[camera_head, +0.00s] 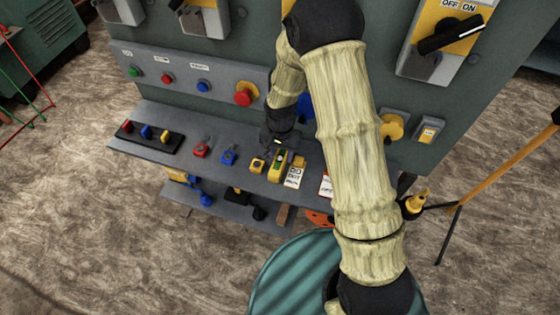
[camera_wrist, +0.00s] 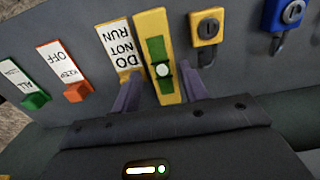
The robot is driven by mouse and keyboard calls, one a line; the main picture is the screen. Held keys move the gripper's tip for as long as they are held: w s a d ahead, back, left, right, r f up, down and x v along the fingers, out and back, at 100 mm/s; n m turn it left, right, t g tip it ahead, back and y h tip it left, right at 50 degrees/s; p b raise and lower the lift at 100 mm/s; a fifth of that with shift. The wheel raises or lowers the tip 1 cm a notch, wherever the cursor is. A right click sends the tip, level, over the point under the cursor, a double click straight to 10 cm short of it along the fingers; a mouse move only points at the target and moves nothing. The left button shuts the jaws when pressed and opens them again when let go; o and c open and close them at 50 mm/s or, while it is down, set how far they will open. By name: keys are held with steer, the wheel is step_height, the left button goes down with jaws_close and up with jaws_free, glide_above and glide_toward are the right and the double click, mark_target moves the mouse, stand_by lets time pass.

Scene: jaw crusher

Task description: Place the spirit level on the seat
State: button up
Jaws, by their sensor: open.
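The spirit level is a yellow bar with a green middle and a pale round spot. It lies on the grey shelf of the panel in the head view (camera_head: 278,168) and shows upper centre in the wrist view (camera_wrist: 156,48). My gripper (camera_wrist: 160,84) is open, with one purple finger on each side of the level's near end; I cannot tell whether they touch it. In the head view my gripper (camera_head: 279,145) is at the level and partly covers it. I cannot make out which thing is the seat.
On the shelf (camera_head: 225,175), a "DO NOT RUN" tag (camera_wrist: 117,48) lies close on one side of the level and a yellow padlock (camera_wrist: 206,27) on the other. Blue and red padlocks lie beyond. A teal drum (camera_head: 285,275) stands in front, partly behind my arm.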

mark_target(280, 158)
steer(key=shift+w+a+f, duration=0.1)
steer(key=shift+w+f, duration=0.1)
steer(key=shift+f, duration=1.65)
steer(key=c, duration=0.9)
steer(key=shift+r, duration=0.2)
steer(key=shift+s+r, duration=0.2)
steer(key=shift+r, duration=0.05)
step_height(280, 158, up, 6)
steer(key=shift+s+a+r+b, duration=0.1)
steer(key=shift+r+b, duration=0.1)
steer(key=shift+b, duration=0.1)
steer(key=s+a, duration=0.2)
steer(key=s, duration=0.4)
steer(key=s+a+b, duration=0.1)
steer(key=s+a, duration=0.1)
steer(key=s, duration=0.4)
steer(key=s+a+b, duration=0.1)
steer(key=s+a, duration=0.1)
steer(key=s, duration=0.4)
steer(key=shift+s+a+f, duration=0.1)
steer(key=shift+s+a, duration=0.1)
steer(key=shift+a, duration=0.05)
